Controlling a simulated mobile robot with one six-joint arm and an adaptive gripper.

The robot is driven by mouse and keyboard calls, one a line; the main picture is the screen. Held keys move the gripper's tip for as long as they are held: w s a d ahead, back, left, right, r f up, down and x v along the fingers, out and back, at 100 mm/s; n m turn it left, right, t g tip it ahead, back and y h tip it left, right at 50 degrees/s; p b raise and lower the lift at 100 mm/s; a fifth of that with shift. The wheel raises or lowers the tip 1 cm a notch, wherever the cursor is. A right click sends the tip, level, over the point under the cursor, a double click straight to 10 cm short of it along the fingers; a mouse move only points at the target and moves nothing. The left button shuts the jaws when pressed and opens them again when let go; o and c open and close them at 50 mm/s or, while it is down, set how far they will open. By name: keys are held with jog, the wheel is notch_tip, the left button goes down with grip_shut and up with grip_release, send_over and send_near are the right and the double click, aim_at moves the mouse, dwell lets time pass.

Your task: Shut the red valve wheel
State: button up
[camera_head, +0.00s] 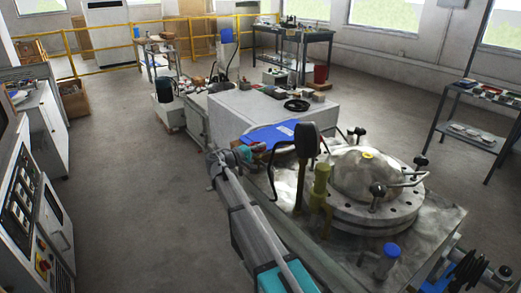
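No red valve wheel shows clearly in the head view. A small reddish-brown patch (260,146) shows right beside the far end of my arm, too small to tell what it is. My gripper (248,154) is at that far end, by the near-left edge of a blue sheet-like thing (275,134). Its fingers are too small and partly covered to tell whether they are open or shut, or touching anything. A metal vessel with a domed lid (365,172) and a bolted flange stands to the right, with a blue-capped fitting (391,250) in front.
A black upright part (306,140) and a yellow-green fitting (320,188) stand between my arm and the dome. Control cabinets (22,205) line the left. A shelf rack (470,125) stands at right. The grey floor (130,190) on the left is clear.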

jog(key=o, duration=0.4)
jog(key=shift+o, duration=0.2)
jog(key=v, duration=1.2)
dwell(0.4)
